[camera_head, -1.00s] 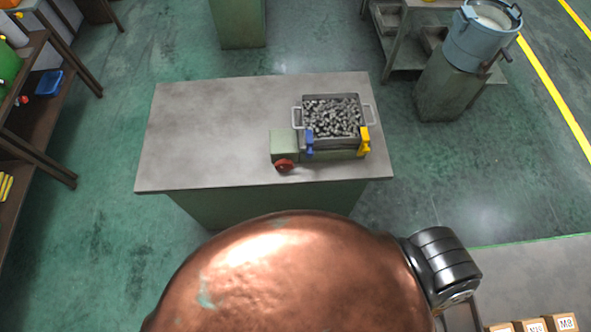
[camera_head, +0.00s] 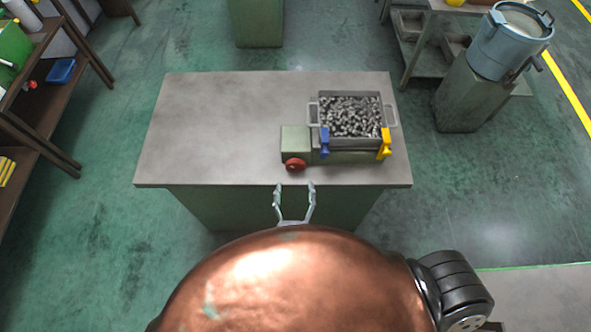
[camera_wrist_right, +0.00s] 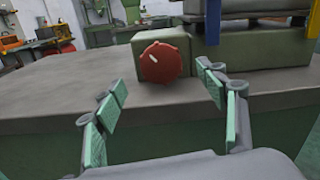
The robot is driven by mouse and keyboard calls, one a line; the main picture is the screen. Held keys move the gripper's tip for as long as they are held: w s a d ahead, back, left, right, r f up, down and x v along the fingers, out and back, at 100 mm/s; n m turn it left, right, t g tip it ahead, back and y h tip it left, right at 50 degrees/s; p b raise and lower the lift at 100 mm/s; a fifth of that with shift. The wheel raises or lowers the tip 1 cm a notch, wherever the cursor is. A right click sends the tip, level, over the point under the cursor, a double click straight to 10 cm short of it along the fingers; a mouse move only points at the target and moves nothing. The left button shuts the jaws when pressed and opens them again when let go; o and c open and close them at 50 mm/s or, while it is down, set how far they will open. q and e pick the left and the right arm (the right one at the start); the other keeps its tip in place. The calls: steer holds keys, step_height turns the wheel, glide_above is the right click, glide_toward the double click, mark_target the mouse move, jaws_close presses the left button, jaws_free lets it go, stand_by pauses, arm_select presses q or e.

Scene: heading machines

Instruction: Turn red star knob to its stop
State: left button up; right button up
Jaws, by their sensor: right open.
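The red star knob (camera_head: 295,165) sits on the front of a small green block (camera_head: 295,139) near the front edge of the grey table. In the right wrist view the knob (camera_wrist_right: 160,62) faces me, ahead of and above the gap between the fingers. My right gripper (camera_head: 295,186) is open and empty, just in front of the table edge and apart from the knob. Its two fingers with green pads also show in the right wrist view (camera_wrist_right: 172,88). My left gripper is not in view.
A metal tray of small parts (camera_head: 351,115) stands on the fixture right of the block, with a blue clamp (camera_head: 325,143) and a yellow clamp (camera_head: 384,143) at its front. The table's left half (camera_head: 215,130) is bare. A blue bucket (camera_head: 510,40) stands far right.

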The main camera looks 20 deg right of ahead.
mark_target(295, 168)
steer(key=x, duration=0.7)
steer(key=shift+f, duration=0.1)
steer(key=c, duration=1.2)
